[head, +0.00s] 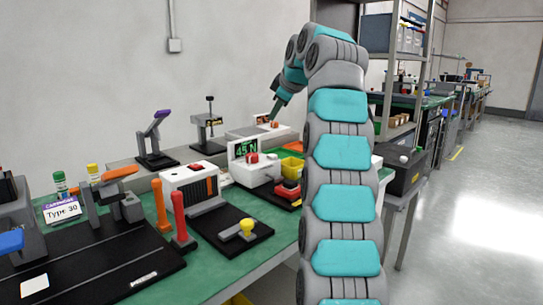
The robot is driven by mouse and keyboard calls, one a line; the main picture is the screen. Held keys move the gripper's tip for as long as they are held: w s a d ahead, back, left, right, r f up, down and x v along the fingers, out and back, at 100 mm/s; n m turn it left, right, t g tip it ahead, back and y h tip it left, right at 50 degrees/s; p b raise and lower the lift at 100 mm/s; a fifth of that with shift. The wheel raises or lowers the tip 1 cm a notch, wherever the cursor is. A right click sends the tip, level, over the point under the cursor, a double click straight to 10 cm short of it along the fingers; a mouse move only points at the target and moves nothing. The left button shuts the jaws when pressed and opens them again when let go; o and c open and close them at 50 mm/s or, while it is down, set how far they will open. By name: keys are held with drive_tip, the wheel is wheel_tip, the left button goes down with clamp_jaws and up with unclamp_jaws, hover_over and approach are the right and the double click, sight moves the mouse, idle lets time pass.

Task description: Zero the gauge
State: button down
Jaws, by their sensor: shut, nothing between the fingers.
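The gauge (250,172) is a white box on the green bench, in the middle of the head view. Its dark display (244,148) shows green characters that look like "45 N". A red part, perhaps a button, sits on its front below the display. My gripper (273,117) is small in this view, pointing down and left, above and behind the gauge as seen here. It is shut and empty, and appears apart from the gauge. The fingertips are too small to make out clearly.
A white unit with an orange bar (192,187) stands left of the gauge, with two orange-red handles (180,215) before it. A black plate with a yellow knob (246,226) lies in front. A red-topped block and yellow bin (292,167) stand right. A purple-handled press (155,140) is behind.

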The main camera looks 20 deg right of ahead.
drive_tip(key=b, duration=0.8)
hover_over(275, 160)
drive_tip(key=shift+a+f, duration=0.1)
drive_tip(key=shift+f, duration=4.35)
drive_tip(key=shift+f+b, duration=0.35)
drive_tip(key=shift+b, duration=0.15)
drive_tip(key=shift+f+b, duration=0.45)
drive_tip(key=shift+f, duration=0.1)
drive_tip(key=shift+r, duration=0.15)
drive_tip(key=shift+r+p, duration=0.8)
drive_tip(key=shift+p, duration=0.1)
drive_tip(key=shift+r, duration=0.1)
wheel_tip(275, 160, up, 5)
drive_tip(key=p, duration=0.4)
drive_tip(key=shift+p, duration=0.4)
